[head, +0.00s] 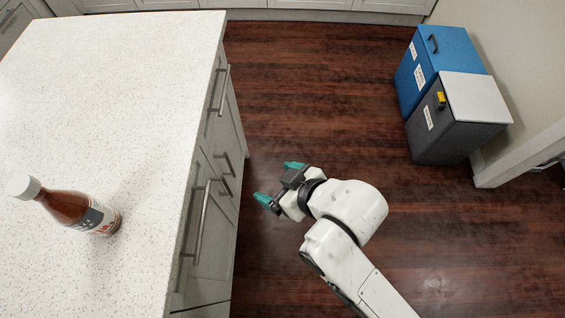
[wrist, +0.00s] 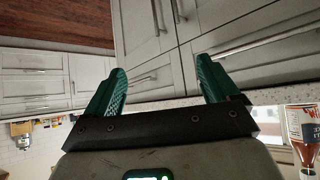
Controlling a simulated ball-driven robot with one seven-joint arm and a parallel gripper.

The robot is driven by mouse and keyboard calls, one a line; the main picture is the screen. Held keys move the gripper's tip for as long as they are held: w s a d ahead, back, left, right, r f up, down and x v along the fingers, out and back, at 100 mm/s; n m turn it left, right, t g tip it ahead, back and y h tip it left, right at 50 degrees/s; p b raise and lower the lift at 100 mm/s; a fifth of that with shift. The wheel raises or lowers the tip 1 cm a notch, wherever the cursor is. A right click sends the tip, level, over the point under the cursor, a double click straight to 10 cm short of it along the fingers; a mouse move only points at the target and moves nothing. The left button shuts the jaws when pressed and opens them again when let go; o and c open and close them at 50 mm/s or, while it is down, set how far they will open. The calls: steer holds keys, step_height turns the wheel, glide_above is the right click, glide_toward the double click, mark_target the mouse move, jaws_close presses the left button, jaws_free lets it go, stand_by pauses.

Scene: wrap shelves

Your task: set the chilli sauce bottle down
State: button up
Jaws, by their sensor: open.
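The chilli sauce bottle (head: 72,209), red-brown with a white cap and a printed label, stands on the speckled white countertop (head: 130,85) at the left of the head view. It appears upright, its cap seen toward the left edge. The wrist view, which is upside down, shows part of the bottle (wrist: 304,153) at its right edge. My gripper (head: 277,183) is open and empty, past the counter's right edge and above the floor. It is clearly apart from the bottle. Its two teal fingers (wrist: 160,70) point toward the cabinet fronts in the wrist view.
Grey cabinet fronts with long metal handles (head: 201,222) run down the counter's right side, close to my gripper. A blue bin (head: 445,52) and a dark grey bin with a white lid (head: 447,130) stand at the upper right. The wooden floor (head: 320,80) between is clear.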

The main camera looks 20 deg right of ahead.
steer(key=s+d+f+m+g+h, duration=0.2)
steer(key=s+d+f+m+g, duration=0.1)
steer(key=s+d, duration=0.5)
steer(key=s+d+f+m+g+h, duration=0.2)
steer(key=s+d+f+m+g, duration=0.1)
steer(key=s+d, duration=0.5)
step_height(320, 180, down, 2)
steer(key=d+g, duration=0.1)
steer(key=d, duration=0.1)
steer(key=shift+d+f+h, duration=0.2)
steer(key=shift+d+h, duration=0.1)
steer(key=shift+d, duration=0.05)
